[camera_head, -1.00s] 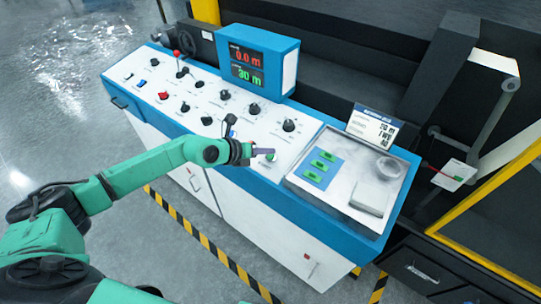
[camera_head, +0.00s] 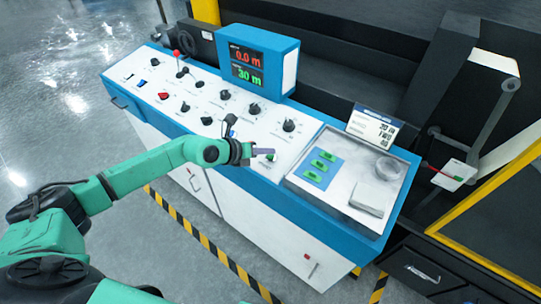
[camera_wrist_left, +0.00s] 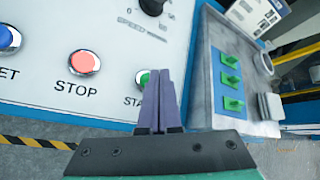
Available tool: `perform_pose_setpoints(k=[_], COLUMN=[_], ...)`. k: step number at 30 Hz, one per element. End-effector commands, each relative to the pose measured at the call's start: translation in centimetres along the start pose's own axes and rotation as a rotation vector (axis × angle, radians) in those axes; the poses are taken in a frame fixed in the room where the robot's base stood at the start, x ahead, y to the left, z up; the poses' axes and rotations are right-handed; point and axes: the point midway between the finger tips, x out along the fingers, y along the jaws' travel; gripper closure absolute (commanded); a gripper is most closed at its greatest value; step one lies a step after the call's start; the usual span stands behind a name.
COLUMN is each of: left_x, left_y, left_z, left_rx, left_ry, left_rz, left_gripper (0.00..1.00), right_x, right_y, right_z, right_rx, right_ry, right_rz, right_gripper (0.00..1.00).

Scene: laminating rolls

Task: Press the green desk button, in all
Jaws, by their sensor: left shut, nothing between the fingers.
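The green desk button (camera_head: 271,157) sits on the white panel of the console, near the tray. In the left wrist view the green button (camera_wrist_left: 142,77) has a label starting "STA", the rest hidden behind my fingers. My left gripper (camera_head: 268,151) is shut and empty, its fingertips close over the button. In the left wrist view the left gripper (camera_wrist_left: 162,72) covers the button's right side. I cannot tell whether the tips touch it. My right gripper is not in view.
A red STOP button (camera_wrist_left: 84,63) and a blue button (camera_wrist_left: 8,38) lie to the left. A steel tray (camera_head: 340,195) with green pieces on a blue card (camera_head: 319,169) is at the right. A display box (camera_head: 258,62) stands behind; several knobs fill the panel.

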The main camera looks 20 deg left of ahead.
Motion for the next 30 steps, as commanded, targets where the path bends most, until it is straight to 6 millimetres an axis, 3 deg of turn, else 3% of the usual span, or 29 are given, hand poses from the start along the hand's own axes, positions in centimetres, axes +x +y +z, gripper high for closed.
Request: perform_pose_setpoints(k=[30], left_x=[0.97], left_y=[0.71], left_z=[-0.73], left_rx=[0.0], left_ry=[0.0], left_rz=[0.0], left_gripper=[1.0], right_x=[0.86], right_y=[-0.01], right_z=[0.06], right_rx=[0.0], right_ry=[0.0], right_rz=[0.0], right_gripper=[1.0])
